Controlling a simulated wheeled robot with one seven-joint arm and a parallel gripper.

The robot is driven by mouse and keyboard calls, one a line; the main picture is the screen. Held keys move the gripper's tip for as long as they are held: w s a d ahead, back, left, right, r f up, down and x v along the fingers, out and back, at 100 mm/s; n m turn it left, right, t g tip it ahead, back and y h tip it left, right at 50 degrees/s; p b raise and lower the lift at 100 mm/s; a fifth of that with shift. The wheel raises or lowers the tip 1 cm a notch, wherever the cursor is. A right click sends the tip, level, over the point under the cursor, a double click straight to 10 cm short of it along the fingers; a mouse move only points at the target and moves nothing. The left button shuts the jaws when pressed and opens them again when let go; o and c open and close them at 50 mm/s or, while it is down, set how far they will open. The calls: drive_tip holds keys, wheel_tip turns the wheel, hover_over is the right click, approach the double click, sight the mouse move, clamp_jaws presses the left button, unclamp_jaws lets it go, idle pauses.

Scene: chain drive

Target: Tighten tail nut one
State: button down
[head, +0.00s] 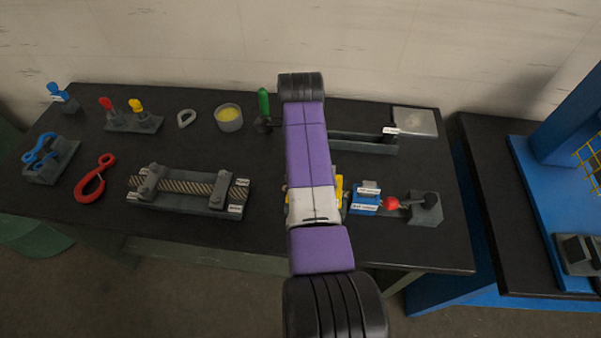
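No nut can be made out for certain; the white labels are too small to read. A blue block (363,199) with white labels sits right of my arm, with a yellow part (340,187) partly hidden behind the arm. A red ball (392,203) and a grey block with a dark knob (425,208) stand just right of it. My purple and black arm crosses the middle of the bench. My gripper does not show, so its state is hidden.
On the dark bench (270,222) stand a red hook (91,184), blue shackle parts, red and yellow handled tools, a grey ring, a tin (229,117) and a green handle (264,103). A grey rail (365,143) and plate (415,122) lie back right. A blue-framed station stands further right.

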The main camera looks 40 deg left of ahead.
drive_tip(key=shift+a+r, duration=0.1)
drive_tip(key=shift+r, duration=0.05)
idle(0.7)
drive_tip(key=c, duration=1.5)
unclamp_jaws()
drive_tip(key=shift+r+b, duration=0.85)
drive_tip(key=shift+r, duration=3)
